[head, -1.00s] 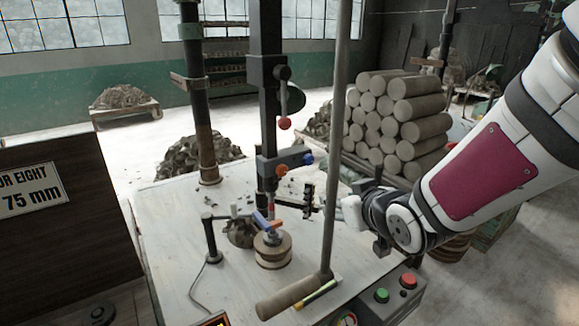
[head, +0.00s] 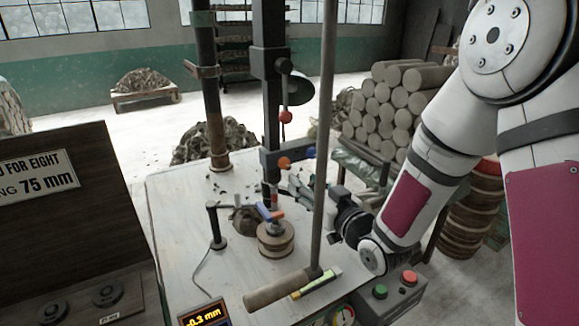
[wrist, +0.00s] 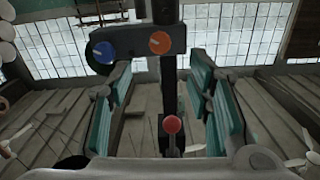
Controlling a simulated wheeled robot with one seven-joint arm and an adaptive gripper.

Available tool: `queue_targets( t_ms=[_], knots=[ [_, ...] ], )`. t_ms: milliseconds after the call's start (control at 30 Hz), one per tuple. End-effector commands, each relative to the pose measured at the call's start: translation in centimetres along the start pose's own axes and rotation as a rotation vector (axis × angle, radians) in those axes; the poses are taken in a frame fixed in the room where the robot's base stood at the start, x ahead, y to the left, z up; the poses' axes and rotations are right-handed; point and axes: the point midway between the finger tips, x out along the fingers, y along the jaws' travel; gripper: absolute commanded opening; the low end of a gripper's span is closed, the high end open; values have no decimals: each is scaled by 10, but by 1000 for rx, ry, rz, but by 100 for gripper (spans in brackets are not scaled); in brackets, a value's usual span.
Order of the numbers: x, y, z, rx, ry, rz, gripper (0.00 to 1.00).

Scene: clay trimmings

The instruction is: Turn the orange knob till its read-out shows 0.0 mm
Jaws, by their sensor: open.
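The orange knob (head: 284,163) sits on a dark bracket on the black upright column, beside a blue knob (head: 309,153). In the wrist view the orange knob (wrist: 160,42) shows upper centre, with the blue knob (wrist: 104,52) to its left. The lit read-out (head: 204,315) at the bottom edge shows about -0.3 mm; its lower part is cut off. My gripper (head: 300,188) is near the column, below the knobs in the picture. In the wrist view, my gripper (wrist: 165,100) has its teal-padded fingers spread apart, with nothing held between them.
A red ball-ended lever (head: 286,117) hangs above the bracket. A round wooden block (head: 275,240) and clamp sit on the pale table (head: 180,200). Green and red buttons (head: 380,291) are at front right.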

Motion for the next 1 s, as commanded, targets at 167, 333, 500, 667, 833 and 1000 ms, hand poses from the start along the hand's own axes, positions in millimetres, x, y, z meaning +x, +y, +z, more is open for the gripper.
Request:
queue_targets(
  t_ms=[167,333,500,667,833,1000],
  knots=[
    [37,-1,-1,-1,2,-2,46],
    [66,-1,0,0,1,0,46],
    [84,0,0,0,0,0,46],
    [90,0,0,0,-1,1,46],
    [91,0,0,0,-1,2,46],
    [91,0,0,0,-1,1,26]
  ],
)
